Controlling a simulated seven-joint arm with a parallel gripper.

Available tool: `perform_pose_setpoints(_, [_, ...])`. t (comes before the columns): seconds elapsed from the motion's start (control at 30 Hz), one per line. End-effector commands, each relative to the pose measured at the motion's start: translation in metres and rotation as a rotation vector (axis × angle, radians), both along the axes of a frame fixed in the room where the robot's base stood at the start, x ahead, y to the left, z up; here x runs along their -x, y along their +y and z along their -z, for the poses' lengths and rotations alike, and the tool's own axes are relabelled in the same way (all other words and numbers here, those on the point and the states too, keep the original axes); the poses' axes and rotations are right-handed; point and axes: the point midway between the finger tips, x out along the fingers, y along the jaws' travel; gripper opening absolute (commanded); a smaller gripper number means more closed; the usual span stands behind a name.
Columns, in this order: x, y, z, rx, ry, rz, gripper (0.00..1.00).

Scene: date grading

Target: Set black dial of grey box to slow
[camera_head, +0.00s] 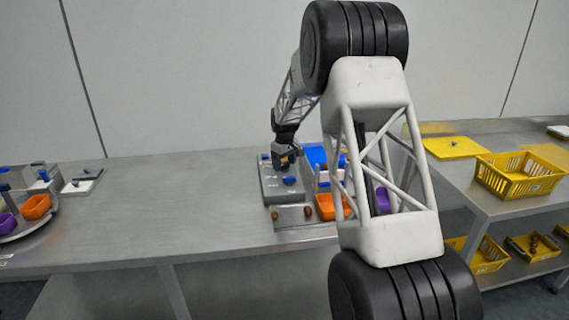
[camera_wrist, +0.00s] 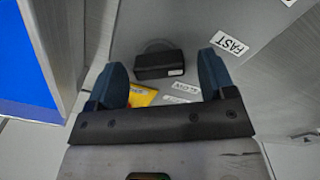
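The grey box (camera_head: 268,190) stands on the steel bench in the head view, and its flat grey face (camera_wrist: 275,75) fills much of the wrist view. The black dial (camera_wrist: 158,64) is a bar-shaped knob on a round base, lying roughly crosswise in the wrist view. A FAST label (camera_wrist: 230,43) is to its right; smaller labels (camera_wrist: 181,97) below it are too blurred to read. My gripper (camera_wrist: 160,82) is open, with its two blue fingertips on either side of the dial and gaps showing. In the head view my gripper (camera_head: 286,160) is over the box's far part and hides the dial.
A blue knob (camera_head: 289,181) is on the box near my gripper. A blue panel (camera_wrist: 25,65) rises at left in the wrist view. An orange bowl (camera_head: 328,207) and brown dates (camera_head: 308,211) are close by.

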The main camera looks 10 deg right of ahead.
Motion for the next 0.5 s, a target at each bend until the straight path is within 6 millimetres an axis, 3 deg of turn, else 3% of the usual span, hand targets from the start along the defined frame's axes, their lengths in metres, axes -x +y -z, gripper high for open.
perform_pose_setpoints(0.03, [0.0000,0.0000,-0.0001,0.000,0.000,0.000,0.69])
perform_pose_setpoints(0.3, [0.0001,0.0001,-0.0002,0.000,0.000,0.000,0.28])
perform_pose_setpoints(0.5, [0.0001,0.0002,-0.0003,0.000,0.000,0.007,0.27])
